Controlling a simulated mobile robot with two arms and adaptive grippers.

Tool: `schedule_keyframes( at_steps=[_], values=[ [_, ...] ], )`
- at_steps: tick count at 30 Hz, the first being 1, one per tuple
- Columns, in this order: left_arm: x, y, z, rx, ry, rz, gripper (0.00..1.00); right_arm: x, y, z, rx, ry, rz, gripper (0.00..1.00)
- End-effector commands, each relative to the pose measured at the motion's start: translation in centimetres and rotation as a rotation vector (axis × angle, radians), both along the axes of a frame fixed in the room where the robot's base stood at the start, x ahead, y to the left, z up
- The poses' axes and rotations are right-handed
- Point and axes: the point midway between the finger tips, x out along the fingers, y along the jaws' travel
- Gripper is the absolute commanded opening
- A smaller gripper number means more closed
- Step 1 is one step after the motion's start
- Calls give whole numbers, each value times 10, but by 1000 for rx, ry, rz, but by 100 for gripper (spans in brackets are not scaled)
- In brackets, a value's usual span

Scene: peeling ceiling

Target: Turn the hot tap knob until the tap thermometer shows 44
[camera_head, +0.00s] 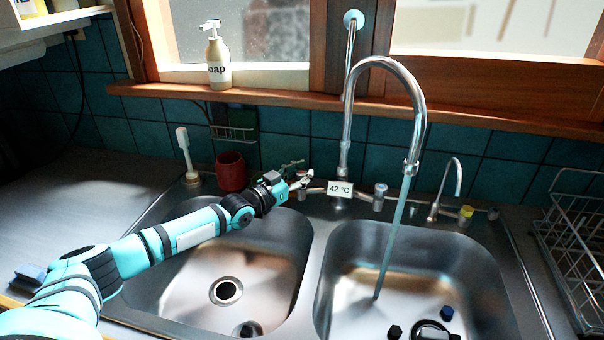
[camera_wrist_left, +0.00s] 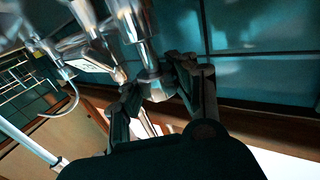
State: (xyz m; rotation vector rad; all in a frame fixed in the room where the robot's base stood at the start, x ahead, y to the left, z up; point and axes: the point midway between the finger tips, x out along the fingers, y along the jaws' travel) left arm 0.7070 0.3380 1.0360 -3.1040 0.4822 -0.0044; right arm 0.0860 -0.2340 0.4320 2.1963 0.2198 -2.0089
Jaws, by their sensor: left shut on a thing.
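The tap thermometer (camera_head: 340,188) is a small white display on the tap body and reads 42 °C. My left gripper (camera_head: 303,180) reaches the left end of the tap body, where the hot tap knob (camera_wrist_left: 157,88) sits. In the left wrist view the two dark fingers of this gripper (camera_wrist_left: 163,93) are shut around the metal knob. The fingers hide most of the knob in the head view. A blue-topped knob (camera_head: 380,190) stands on the right end of the tap. Water (camera_head: 394,235) runs from the curved spout (camera_head: 410,90) into the right basin. My right gripper is out of view.
A red cup (camera_head: 231,171) and a white brush (camera_head: 187,150) stand left of my gripper. A soap bottle (camera_head: 217,60) is on the window sill. A wire dish rack (camera_head: 570,235) stands at right. Small dark objects (camera_head: 446,313) lie in the right basin.

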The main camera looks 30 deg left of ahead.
Motion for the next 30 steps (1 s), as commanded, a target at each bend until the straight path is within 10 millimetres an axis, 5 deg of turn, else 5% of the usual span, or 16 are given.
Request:
schedule_keyframes(
  at_steps=[1, 2, 9, 20, 30],
  values=[
    [1, -2, 5, -3, -10, -4, 0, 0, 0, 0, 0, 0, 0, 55],
    [1, -2, 5, -3, -10, -4, 25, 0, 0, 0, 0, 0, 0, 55],
    [0, -1, 3, -2, -6, -2, 55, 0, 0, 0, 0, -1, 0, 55],
    [-5, 2, 0, -1, -1, 0, 55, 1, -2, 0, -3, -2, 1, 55],
    [-59, 18, -2, -1, 3, -2, 55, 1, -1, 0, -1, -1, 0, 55]
  ],
)
